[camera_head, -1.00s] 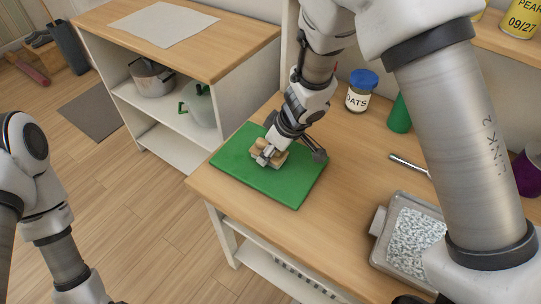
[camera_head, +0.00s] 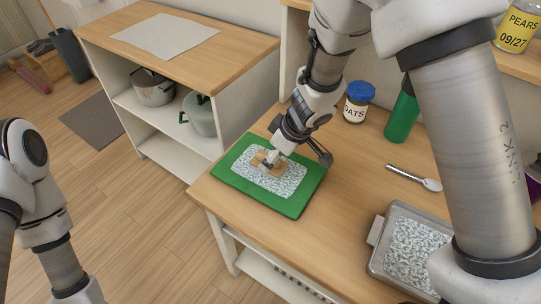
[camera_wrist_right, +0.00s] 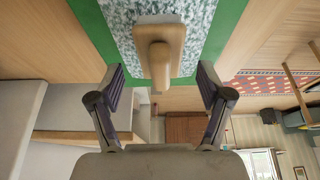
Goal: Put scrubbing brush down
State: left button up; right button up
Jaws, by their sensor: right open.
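The scrubbing brush (camera_head: 262,161) is tan, with a flat block and a raised handle. It rests on a speckled white-grey patch (camera_head: 287,183) on the green board (camera_head: 229,174). In the right wrist view the brush (camera_wrist_right: 157,52) shows from above, its handle pointing toward my right gripper. My right gripper (camera_head: 294,146) is over the board at the brush. In the wrist view its two fingers (camera_wrist_right: 162,78) are spread wide, one on each side of the handle's near end, with gaps to it. My left arm shows at the left edge; its gripper is out of view.
On the same counter are an oats jar (camera_head: 358,102), a green bottle (camera_head: 403,112), a spoon (camera_head: 412,177) and a metal tray (camera_head: 383,262) with speckled contents. A lower cabinet with pots (camera_head: 198,116) stands to the left. Bare counter lies right of the board.

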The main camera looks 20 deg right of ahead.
jog(key=p+v, duration=0.3)
jog(key=v, duration=0.5)
jog(key=shift+r+p, duration=0.25)
jog(key=shift+p, duration=0.15)
jog(key=shift+s, duration=0.15)
